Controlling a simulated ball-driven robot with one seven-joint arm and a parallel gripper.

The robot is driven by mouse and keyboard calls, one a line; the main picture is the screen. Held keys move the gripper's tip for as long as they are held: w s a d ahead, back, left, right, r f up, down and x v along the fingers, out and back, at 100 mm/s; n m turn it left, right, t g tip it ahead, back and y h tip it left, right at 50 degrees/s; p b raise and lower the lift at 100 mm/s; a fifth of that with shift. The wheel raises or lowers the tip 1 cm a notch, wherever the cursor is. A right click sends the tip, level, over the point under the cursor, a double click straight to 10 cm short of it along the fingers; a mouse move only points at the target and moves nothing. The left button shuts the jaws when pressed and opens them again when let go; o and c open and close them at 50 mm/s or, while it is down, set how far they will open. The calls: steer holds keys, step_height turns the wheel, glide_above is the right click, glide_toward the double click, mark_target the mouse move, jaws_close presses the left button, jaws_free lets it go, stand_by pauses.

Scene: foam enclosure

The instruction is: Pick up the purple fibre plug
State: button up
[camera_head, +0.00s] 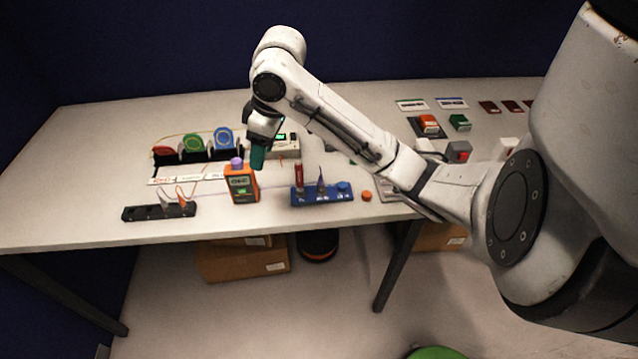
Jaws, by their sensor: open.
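A small purple piece (236,161) sits on top of the orange handheld meter (241,186) near the table's front edge; it may be the purple fibre plug, but it is too small to be sure. A slim purple-blue piece (320,182) also stands upright in the blue block (310,198) to the right. My gripper (257,158) points down, just right of the meter's top in the picture. It is open, with dark green fingers, and no held object shows. Its far finger is mostly hidden.
A black block (140,214) with pale and orange pieces lies left of the meter. Red, green and blue reels (194,143) stand behind it. A pale box (287,146) is behind my gripper. An orange cap (366,196) lies right of the blue block. The far left table is clear.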

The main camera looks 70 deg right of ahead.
steer(key=s+d+f+m+g, duration=0.1)
steer(key=s+d+f+g, duration=0.15)
steer(key=s+d, duration=0.65)
steer(key=b, duration=0.1)
glide_above(321, 177)
steer(key=f, duration=0.4)
steer(key=shift+s+g+h, duration=0.2)
steer(key=shift+g+h, duration=0.1)
steer(key=shift+g, duration=0.05)
steer(key=shift+w+d+f+p, duration=0.1)
steer(key=shift+w+f+p, duration=0.1)
steer(key=shift+f, duration=1.35)
steer(key=shift+w+d+f+p, duration=0.1)
steer(key=shift+f+p, duration=0.05)
steer(key=shift+f, duration=1.4)
steer(key=shift+c, duration=0.3)
jaws_close()
